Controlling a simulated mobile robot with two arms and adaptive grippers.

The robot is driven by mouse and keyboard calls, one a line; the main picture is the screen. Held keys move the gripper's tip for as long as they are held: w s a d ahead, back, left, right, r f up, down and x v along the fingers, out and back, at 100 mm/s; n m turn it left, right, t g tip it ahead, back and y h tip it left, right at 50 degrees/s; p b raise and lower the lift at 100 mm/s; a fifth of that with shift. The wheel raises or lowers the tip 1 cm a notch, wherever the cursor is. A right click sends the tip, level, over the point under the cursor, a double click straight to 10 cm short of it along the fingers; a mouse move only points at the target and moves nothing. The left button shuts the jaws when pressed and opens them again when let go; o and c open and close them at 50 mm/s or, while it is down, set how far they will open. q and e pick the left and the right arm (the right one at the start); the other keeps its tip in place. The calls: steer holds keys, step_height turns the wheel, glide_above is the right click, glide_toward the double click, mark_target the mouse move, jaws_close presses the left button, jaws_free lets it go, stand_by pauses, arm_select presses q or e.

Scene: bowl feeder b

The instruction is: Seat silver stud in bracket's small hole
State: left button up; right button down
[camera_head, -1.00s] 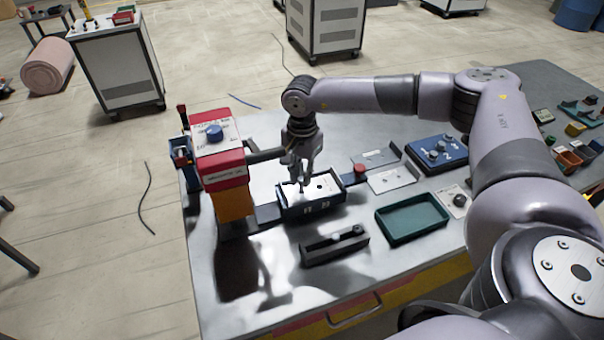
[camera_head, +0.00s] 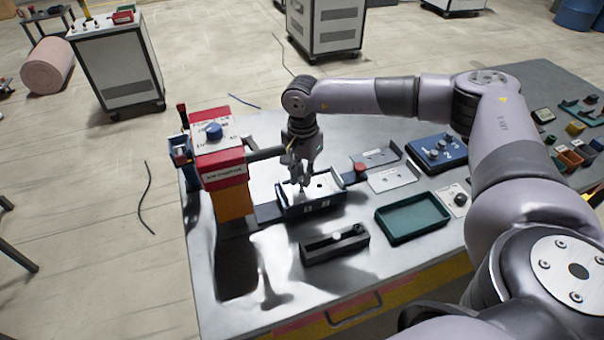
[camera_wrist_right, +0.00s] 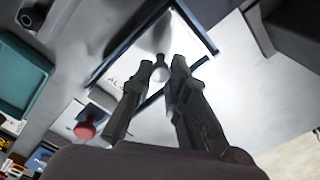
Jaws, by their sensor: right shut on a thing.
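My right gripper (camera_head: 301,182) points down over the dark blue fixture (camera_head: 311,208) in the head view. A pale bracket plate (camera_head: 327,183) lies in this fixture, with one dark hole visible on its right part. In the right wrist view my right gripper (camera_wrist_right: 152,82) is shut on the silver stud (camera_wrist_right: 160,73), whose round bright end shows between the fingertips. The stud is over the left part of the bracket. The small hole is hidden by the fingers and stud, so I cannot tell whether the stud touches or enters it. My left gripper is out of view.
A red and white press-like unit (camera_head: 220,165) stands close left of the fixture. A black block (camera_head: 335,246) lies in front, and a green tray (camera_head: 412,218) to the right. The table's front left is clear.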

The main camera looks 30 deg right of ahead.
steer(key=shift+f+b, duration=1.1)
steer(key=shift+f, duration=0.45)
steer(key=c, duration=1.5)
jaws_free()
